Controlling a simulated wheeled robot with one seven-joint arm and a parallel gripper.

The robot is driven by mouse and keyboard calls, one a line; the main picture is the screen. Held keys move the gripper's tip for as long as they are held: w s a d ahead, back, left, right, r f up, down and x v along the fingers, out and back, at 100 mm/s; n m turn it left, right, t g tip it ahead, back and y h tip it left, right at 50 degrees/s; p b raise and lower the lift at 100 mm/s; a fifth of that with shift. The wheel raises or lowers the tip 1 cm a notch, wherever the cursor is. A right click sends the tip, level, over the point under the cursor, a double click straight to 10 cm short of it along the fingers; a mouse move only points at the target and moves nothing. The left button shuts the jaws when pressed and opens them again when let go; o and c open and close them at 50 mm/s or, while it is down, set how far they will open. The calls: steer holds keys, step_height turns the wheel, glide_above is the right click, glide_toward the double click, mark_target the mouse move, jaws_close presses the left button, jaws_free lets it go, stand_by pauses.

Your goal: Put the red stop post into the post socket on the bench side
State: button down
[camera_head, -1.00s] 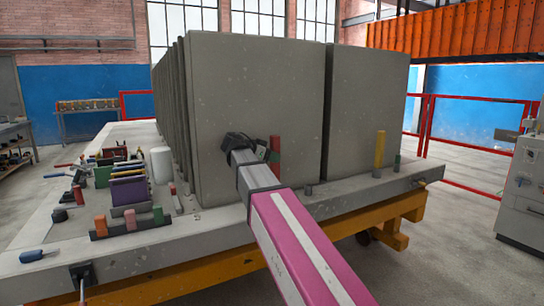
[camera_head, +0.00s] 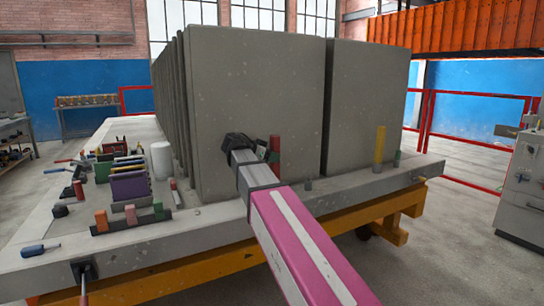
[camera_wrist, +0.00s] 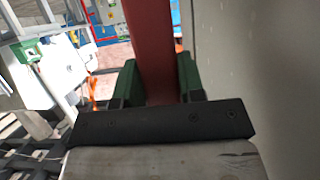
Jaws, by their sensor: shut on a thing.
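The red stop post (camera_head: 275,143) stands roughly upright in my gripper (camera_head: 274,157), in front of the large grey panel. In the wrist view the red post (camera_wrist: 152,45) runs between the two green fingers of my gripper (camera_wrist: 155,82), which are shut on it. Its lower end is partly hidden by my arm in the head view. I cannot tell for certain which socket is the bench-side one.
Tall grey panels (camera_head: 262,80) stand close behind the post. Tools and coloured blocks (camera_head: 128,187) crowd the left side.

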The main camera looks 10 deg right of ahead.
steer(key=shift+f, duration=0.65)
steer(key=c, duration=0.6)
jaws_free()
steer(key=shift+c, duration=0.2)
steer(key=shift+a, duration=0.1)
steer(key=v, duration=1)
steer(key=shift+a, duration=0.25)
steer(key=shift+s+r, duration=0.15)
steer(key=shift+s, duration=0.05)
